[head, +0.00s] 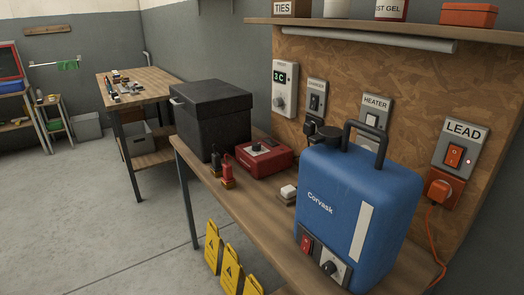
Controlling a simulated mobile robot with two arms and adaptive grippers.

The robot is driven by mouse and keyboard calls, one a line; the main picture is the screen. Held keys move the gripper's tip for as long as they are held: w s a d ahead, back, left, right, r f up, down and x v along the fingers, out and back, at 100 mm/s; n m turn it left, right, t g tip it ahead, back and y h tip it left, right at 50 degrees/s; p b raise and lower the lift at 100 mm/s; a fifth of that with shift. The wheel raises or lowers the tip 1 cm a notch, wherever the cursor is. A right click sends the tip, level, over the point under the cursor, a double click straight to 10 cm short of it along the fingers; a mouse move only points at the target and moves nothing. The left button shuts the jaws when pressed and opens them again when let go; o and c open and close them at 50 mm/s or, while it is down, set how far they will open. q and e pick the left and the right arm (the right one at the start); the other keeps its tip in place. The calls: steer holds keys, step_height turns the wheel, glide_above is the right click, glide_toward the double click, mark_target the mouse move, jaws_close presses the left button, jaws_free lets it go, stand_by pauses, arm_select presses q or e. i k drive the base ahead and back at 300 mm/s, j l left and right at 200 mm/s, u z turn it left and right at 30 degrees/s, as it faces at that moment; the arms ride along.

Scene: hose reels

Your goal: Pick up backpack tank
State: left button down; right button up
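The backpack tank is a blue upright box (352,208) marked "Corvask". It stands on the near right part of the wooden bench (258,226). It has a black carry handle (366,136) on top, a dark cap (327,134) beside the handle, and a pale strip on its side. A red switch and a knob panel sit low on its front. Neither of my grippers is in the head view.
A black box (212,116) and a red charger-like unit (264,157) stand farther back on the bench. An orange plug (439,187) with a cord hangs close at the tank's right. A shelf (390,31) runs above. Yellow signs (231,268) stand below the bench's front edge. Open floor lies left.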

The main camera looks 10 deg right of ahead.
mark_target(356, 205)
steer(key=z, duration=0.25)
steer(key=j+z, duration=0.7)
steer(key=z, duration=0.15)
steer(key=j+z, duration=0.45)
steer(key=k+l, duration=0.05)
steer(key=l, duration=0.05)
